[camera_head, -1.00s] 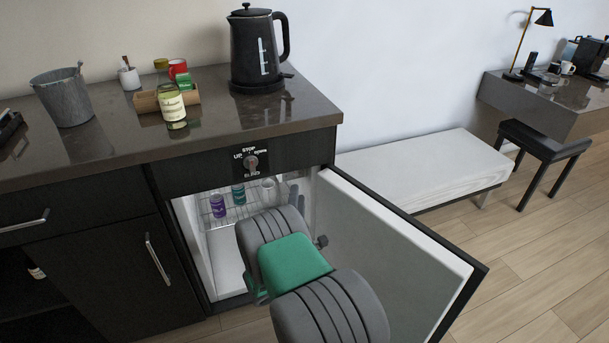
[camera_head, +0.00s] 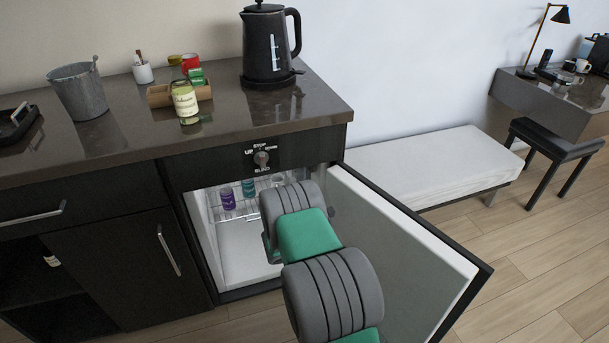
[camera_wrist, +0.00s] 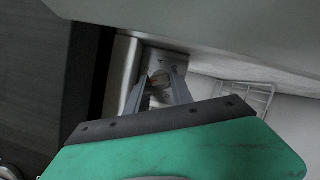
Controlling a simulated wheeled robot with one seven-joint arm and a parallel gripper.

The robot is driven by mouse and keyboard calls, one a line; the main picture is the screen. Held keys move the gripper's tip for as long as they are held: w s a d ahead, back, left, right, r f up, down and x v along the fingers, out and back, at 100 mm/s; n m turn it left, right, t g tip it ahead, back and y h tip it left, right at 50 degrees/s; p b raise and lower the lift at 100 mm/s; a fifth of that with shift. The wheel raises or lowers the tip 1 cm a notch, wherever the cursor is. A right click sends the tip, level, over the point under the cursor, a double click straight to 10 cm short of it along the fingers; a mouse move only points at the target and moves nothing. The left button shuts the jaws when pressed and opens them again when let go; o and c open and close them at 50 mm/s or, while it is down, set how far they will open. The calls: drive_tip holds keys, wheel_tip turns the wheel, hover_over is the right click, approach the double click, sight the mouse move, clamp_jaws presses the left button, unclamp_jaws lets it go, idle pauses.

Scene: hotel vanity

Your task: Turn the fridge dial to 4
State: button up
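The open fridge (camera_head: 240,262) sits under the counter, its door (camera_head: 400,255) swung out to the right. My arm reaches into the opening, and my gripper is hidden behind it in the head view. In the wrist view my gripper (camera_wrist: 160,77) has its two fingers apart, pointing at a small plate inside the fridge. A small roundish thing, apparently the fridge dial (camera_wrist: 158,80), shows dimly between the fingertips. I cannot tell whether the fingers touch it, and its numbers are not readable.
A separate knob (camera_head: 262,158) marked stop, up, down and blind is on the panel above the fridge. Purple (camera_head: 228,198) and teal (camera_head: 249,188) cans stand on the wire shelf (camera_wrist: 248,95). A kettle (camera_head: 270,45) stands on the counter.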

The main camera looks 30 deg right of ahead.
clamp_jaws()
drive_tip(key=shift+r+m+p, duration=0.1)
drive_tip(key=shift+m+p, duration=0.2)
drive_tip(key=shift+r+m+g+y+p, duration=0.15)
drive_tip(key=shift+m+g+y+p, duration=0.4)
drive_tip(key=shift+m+p, duration=1.25)
drive_tip(key=shift+r+m+g+y+p, duration=0.1)
drive_tip(key=shift+m+g+y+p, duration=0.15)
drive_tip(key=shift+m+g+p, duration=1.05)
drive_tip(key=shift+m+t, duration=0.35)
drive_tip(key=shift+m, duration=0.55)
